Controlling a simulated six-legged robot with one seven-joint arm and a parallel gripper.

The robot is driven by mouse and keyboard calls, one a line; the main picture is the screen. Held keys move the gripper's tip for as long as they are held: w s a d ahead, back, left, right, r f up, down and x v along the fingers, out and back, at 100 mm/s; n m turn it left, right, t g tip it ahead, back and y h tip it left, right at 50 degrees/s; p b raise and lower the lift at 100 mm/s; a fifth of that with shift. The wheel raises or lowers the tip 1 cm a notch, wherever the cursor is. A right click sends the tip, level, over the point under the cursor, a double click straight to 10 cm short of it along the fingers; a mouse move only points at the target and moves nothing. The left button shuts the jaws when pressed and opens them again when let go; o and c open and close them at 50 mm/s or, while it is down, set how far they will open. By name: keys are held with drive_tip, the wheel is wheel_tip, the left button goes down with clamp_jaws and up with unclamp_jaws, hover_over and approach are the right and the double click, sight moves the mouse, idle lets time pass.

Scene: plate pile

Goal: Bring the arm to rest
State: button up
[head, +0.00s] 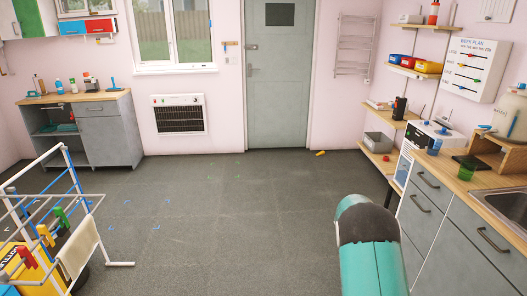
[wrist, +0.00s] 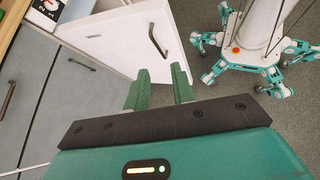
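My arm (head: 372,245) reaches up from the bottom right of the head view, in front of the cabinets on the right. My gripper is out of sight in that view. In the wrist view my gripper (wrist: 160,88) has its two green fingers apart, and I see nothing between them. Beyond the fingertips is a white cabinet front (wrist: 120,40) with a dark handle. I cannot tell how far the fingers are from it. My own legs and white column show at the top right of the wrist view.
A counter with a sink (head: 500,208) and grey drawers (head: 440,235) lines the right side. A drying rack (head: 60,225) with clothes pegs stands at the left. A yellow item (head: 320,153) lies on the floor near the door (head: 283,90). The middle floor (head: 220,220) is mostly clear.

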drive_tip(key=s+a+r+m+t+y, duration=0.1)
drive_tip(key=s+a+r+t, duration=0.25)
drive_tip(key=r, duration=0.25)
drive_tip(key=s+a+r+t+y, duration=0.1)
drive_tip(key=s+a+r+t, duration=0.1)
drive_tip(key=a+r, duration=0.35)
drive_tip(key=s+a+r+m+t+y, duration=0.1)
drive_tip(key=s+a+r+t+y, duration=0.1)
drive_tip(key=r, duration=0.6)
drive_tip(key=s+a+r+m+t+y, duration=0.1)
drive_tip(key=s+a+r+t, duration=0.1)
drive_tip(key=s, duration=0.5)
drive_tip(key=s+a+r+m+t+y, duration=0.1)
drive_tip(key=s+a+r+t, duration=0.2)
drive_tip(key=s+a+t, duration=0.2)
drive_tip(key=shift+s+a+r, duration=0.35)
drive_tip(key=shift+s+a, duration=0.65)
drive_tip(key=shift+s, duration=0.2)
drive_tip(key=shift+s+t, duration=0.15)
drive_tip(key=shift+t, duration=0.1)
